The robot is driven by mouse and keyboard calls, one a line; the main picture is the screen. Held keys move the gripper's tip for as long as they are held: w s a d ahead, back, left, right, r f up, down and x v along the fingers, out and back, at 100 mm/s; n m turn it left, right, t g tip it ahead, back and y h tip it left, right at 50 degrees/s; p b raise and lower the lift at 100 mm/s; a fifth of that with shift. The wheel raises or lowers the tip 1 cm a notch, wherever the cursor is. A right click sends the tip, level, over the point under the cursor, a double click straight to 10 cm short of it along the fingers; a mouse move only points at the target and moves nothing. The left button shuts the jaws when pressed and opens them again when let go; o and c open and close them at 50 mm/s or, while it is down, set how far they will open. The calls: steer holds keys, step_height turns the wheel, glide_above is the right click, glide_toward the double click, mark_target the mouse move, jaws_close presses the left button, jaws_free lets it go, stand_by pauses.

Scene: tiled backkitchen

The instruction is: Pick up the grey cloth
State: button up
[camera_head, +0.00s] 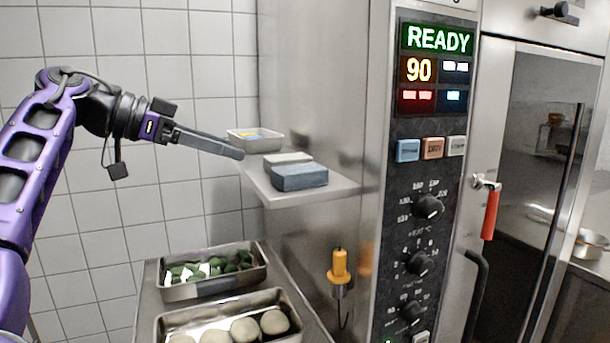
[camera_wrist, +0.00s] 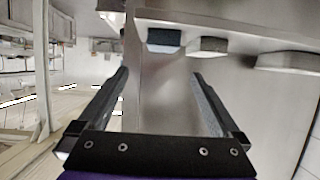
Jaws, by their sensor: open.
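The grey cloth (camera_head: 287,159) looks like a folded pale-grey pad. It lies on a small steel shelf (camera_head: 335,190), partly hidden behind a blue-grey folded cloth (camera_head: 299,178). In the wrist view, which seems upside down, the grey cloth (camera_wrist: 208,46) is between the blue-grey cloth (camera_wrist: 163,38) and a tray. My gripper (camera_head: 240,153) reaches in from the left, its fingertips near the shelf's left edge in the picture. In the wrist view my gripper (camera_wrist: 160,75) has its fingers wide apart with nothing between them. It is apart from both cloths.
A small tray (camera_head: 255,144) sits at the shelf's far end. Below are a steel pan of green items (camera_head: 212,286) and a pan of round pale pieces (camera_head: 160,335).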

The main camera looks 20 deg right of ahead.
mark_target(296, 169)
steer(key=x, duration=1)
steer(key=shift+d+f+b, duration=0.2)
steer(key=shift+b, duration=0.2)
steer(key=shift+x, duration=2.65)
steer(key=shift+w, duration=0.2)
steer(key=c, duration=1.2)
